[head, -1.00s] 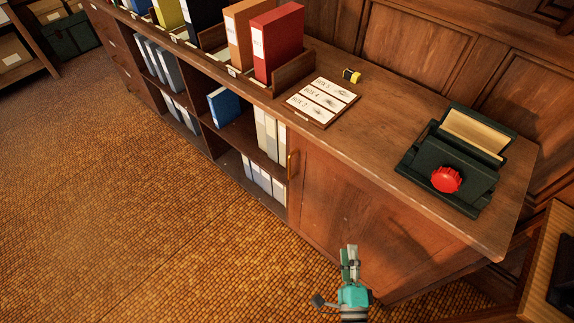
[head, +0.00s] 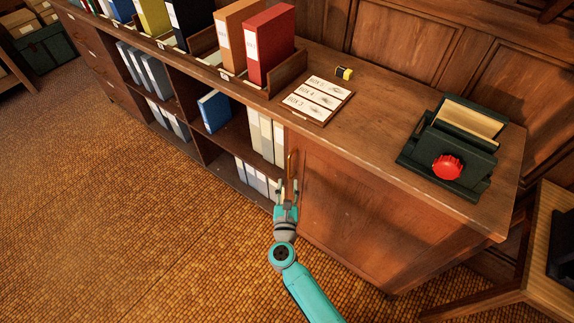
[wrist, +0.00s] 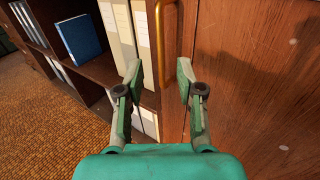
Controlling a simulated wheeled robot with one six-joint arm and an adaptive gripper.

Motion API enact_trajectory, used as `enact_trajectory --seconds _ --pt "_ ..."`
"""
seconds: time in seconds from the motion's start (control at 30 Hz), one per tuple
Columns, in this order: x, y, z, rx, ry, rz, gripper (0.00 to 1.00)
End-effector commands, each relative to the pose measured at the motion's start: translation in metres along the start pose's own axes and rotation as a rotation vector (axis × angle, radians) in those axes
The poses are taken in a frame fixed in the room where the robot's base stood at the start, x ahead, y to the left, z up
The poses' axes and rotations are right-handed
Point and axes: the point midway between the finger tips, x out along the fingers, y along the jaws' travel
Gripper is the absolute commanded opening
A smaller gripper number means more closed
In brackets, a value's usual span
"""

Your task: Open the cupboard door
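The cupboard door (head: 355,215) is a brown wooden panel at the right end of the long cabinet, and it is shut. It also fills the right side of the wrist view (wrist: 255,85). Its upright brass handle (head: 291,166) is on the door's left edge, and in the wrist view the handle (wrist: 161,45) stands just beyond the fingertips. My gripper (head: 287,187) is at the lower part of the handle. In the wrist view my gripper (wrist: 160,78) is open, its two green fingers apart with the handle lined up between them. I cannot tell whether they touch it.
Open shelves with pale binders (head: 265,138) and a blue binder (head: 214,110) lie left of the door. On the cabinet top are a red binder (head: 270,45), a label board (head: 318,101) and a dark green device (head: 455,148). A wooden desk (head: 548,250) stands at right. The carpet (head: 150,240) is clear.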

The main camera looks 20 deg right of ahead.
Motion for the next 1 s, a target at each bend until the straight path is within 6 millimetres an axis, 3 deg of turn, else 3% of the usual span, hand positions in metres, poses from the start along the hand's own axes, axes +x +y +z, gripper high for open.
enact_trajectory --seconds 0.3,0.5,0.93,1.0 --pt "0.057 -0.001 0.001 -0.002 -0.002 -0.003 0.37" --pt "0.081 -0.001 0.000 -0.003 -0.001 -0.002 0.37" --pt "0.089 -0.001 0.001 -0.004 -0.001 0.001 0.37" --pt "0.089 0.000 0.001 -0.003 -0.001 0.001 0.22"
